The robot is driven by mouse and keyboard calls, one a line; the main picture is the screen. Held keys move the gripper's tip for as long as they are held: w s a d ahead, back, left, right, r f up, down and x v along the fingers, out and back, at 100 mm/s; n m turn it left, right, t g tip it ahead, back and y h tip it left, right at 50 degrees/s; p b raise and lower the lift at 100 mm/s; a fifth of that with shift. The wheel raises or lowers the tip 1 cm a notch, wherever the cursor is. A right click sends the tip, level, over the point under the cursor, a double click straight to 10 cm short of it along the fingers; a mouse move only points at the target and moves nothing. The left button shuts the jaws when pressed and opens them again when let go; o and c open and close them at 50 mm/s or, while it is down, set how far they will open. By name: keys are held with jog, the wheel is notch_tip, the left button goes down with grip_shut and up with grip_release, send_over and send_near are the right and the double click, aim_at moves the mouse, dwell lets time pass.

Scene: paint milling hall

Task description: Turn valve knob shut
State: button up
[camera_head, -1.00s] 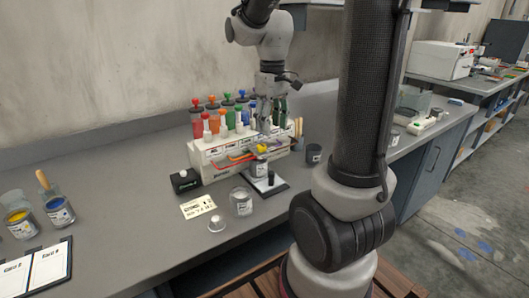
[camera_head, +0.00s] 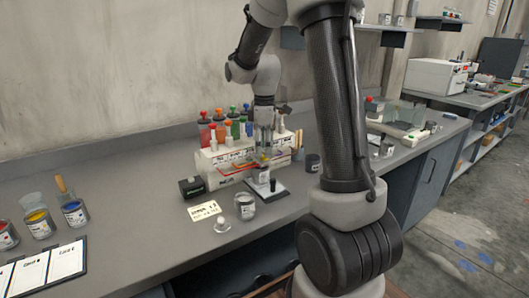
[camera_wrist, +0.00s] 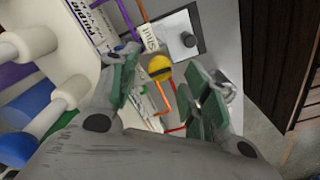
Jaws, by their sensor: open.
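The yellow valve knob (camera_wrist: 160,68), with a dark band across it, shows in the wrist view between and beyond my fingers. A small white tag (camera_wrist: 149,38), seemingly reading SHUT upside down, sits beside it. My gripper (camera_wrist: 163,85) is open, with one green-padded finger on each side of the knob in the picture; I cannot tell whether either touches it. In the head view my gripper (camera_head: 264,148) points down at the front of the white dispenser rack (camera_head: 213,163). There the knob is small and partly hidden by the fingers.
Several coloured bottles (camera_head: 204,130) stand in the rack close to my gripper. Thin coloured tubes (camera_wrist: 167,98) run near the knob.

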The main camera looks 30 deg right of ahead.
jog(key=shift+f, duration=1.05)
jog(key=c, duration=1)
jog(key=shift+c, duration=0.2)
